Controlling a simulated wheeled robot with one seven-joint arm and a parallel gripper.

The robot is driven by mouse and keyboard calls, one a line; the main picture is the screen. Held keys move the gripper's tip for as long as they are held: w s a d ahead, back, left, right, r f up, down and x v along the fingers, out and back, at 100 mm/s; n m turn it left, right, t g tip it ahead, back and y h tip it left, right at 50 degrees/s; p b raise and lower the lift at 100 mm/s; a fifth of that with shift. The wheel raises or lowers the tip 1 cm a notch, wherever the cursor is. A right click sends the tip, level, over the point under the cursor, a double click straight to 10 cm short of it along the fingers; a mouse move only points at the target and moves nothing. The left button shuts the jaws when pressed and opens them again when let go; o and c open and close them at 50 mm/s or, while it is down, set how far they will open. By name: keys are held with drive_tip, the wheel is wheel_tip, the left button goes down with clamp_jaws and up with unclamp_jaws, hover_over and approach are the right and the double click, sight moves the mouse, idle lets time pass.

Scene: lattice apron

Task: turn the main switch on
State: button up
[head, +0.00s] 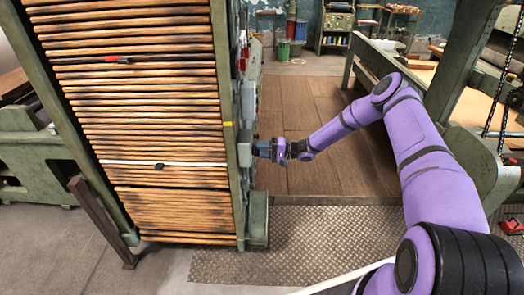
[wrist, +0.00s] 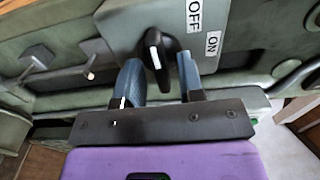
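The main switch is a grey box (wrist: 125,28) with OFF and ON labels, in the upper middle of the wrist view. Its black lever (wrist: 167,48) has a white mark near its upper end. The OFF label is up and right of the lever, and ON is to its right. My gripper (wrist: 160,72) is open, with its two blue-grey fingers on either side of the lever's lower part. I cannot tell whether they touch it. In the head view my gripper (head: 258,149) is at the green machine post, and the lever cannot be made out there.
The green machine frame (head: 230,120) holds stacked wooden slats (head: 150,130). The wooden floor (head: 300,105) behind my arm is open. A green bench frame (head: 375,62) stands at the right.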

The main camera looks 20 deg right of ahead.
clamp_jaws()
drive_tip(key=shift+m, duration=0.4)
drive_tip(key=m, duration=1.6)
drive_tip(key=shift+f+m, duration=0.1)
drive_tip(key=shift+m, duration=0.6)
drive_tip(key=shift+o, duration=0.9)
unclamp_jaws()
